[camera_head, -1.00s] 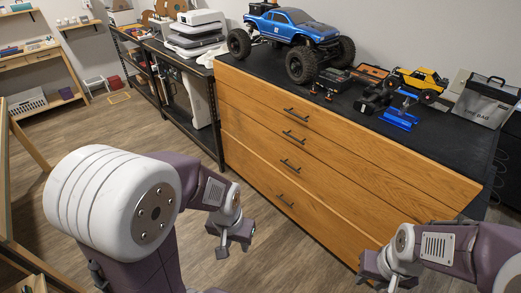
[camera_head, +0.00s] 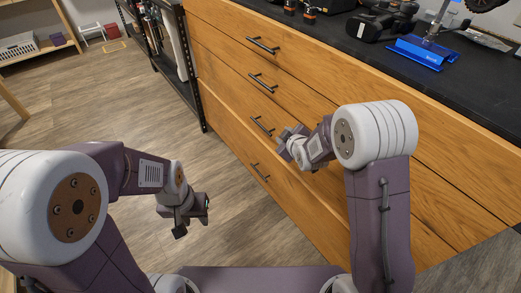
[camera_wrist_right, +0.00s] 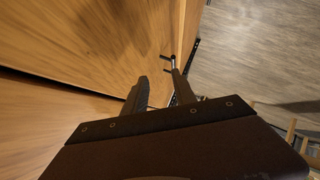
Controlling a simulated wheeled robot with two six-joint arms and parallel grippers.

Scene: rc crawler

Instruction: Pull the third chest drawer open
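The wooden chest (camera_head: 310,225) has a column of dark bar handles. The third drawer's handle (camera_head: 262,126) is on the third front from the top, which looks flush with the others. My right gripper (camera_head: 287,143) is just right of that handle in the head view; I cannot tell whether they touch. In the right wrist view its two fingers (camera_wrist_right: 160,90) are apart, with wood to the left and a dark handle (camera_wrist_right: 168,57) near the right fingertip. Which handle that is, I cannot tell. My left gripper (camera_head: 190,222) is open and empty over the floor.
The black chest top holds a blue stand (camera_head: 418,52) and other parts. A black shelf rack (camera_head: 183,75) stands at the chest's left end. The wooden floor (camera_head: 110,105) in front and left is clear.

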